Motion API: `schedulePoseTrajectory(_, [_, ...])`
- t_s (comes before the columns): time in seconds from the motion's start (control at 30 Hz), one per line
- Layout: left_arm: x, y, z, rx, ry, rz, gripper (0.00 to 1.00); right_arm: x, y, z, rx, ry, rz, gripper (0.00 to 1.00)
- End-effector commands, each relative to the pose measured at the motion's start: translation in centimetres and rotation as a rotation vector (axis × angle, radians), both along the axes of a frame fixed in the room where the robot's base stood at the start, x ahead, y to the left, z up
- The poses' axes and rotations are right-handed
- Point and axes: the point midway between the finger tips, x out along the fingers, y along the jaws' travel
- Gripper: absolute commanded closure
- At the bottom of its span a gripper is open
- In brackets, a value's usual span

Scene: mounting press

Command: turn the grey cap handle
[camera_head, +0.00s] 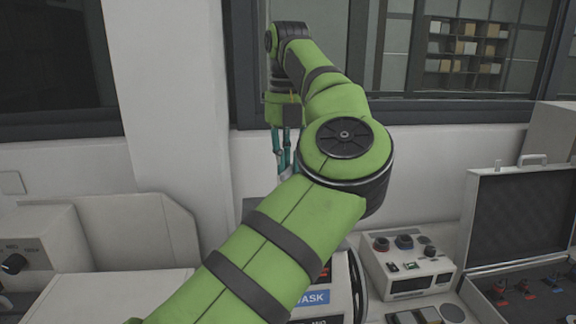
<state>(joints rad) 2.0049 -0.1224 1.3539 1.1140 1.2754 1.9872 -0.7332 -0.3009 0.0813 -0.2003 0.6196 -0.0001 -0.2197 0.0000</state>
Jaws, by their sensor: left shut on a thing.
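My left arm crosses the middle of the view and reaches up and away. My left gripper (284,165) hangs down at its far end with teal fingers, low in front of the white wall. It is shut on a small pale grey part, which looks like the grey cap handle (284,176). My forearm hides most of this part and the machine below it. A machine front with a blue label (313,299) shows partly behind my arm. My right gripper is out of view.
A white control box with knobs (408,264) stands right of my arm. An open case (520,225) with a dark lined lid is at the far right. A pale device with a black knob (38,255) is at the left. Windows and a white wall stand behind.

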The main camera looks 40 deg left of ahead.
Motion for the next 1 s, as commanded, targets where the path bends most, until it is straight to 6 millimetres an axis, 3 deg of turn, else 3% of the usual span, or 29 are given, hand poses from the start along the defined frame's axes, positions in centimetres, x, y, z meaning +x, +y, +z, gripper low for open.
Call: schedulePoseTrajectory(1.0, [0.4,0.0,0.0,0.001,-0.001,-0.896,1.00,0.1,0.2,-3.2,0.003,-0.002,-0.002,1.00])
